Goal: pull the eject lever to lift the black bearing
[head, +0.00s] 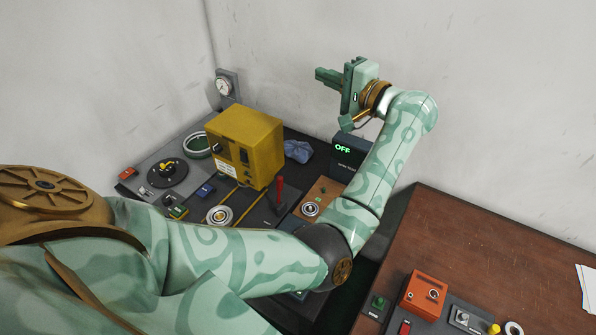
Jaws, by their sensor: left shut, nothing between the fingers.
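A lever with a red handle (279,188) stands upright on the dark bench, right of the yellow box. Just right of it, a round bearing (310,209) sits in a brown plate. Another ring-shaped bearing (219,215) lies in front of the yellow box. Both look metallic with dark parts, and I cannot tell which one is the black bearing. My left gripper (320,77) is raised high in front of the back wall, well above and apart from the lever, shut and empty. My left arm hides part of the bench's front. My right gripper is not in view.
A display (346,158) reading OFF and a blue cloth (298,151) are behind. A brown table (480,245) carries an orange box (424,295).

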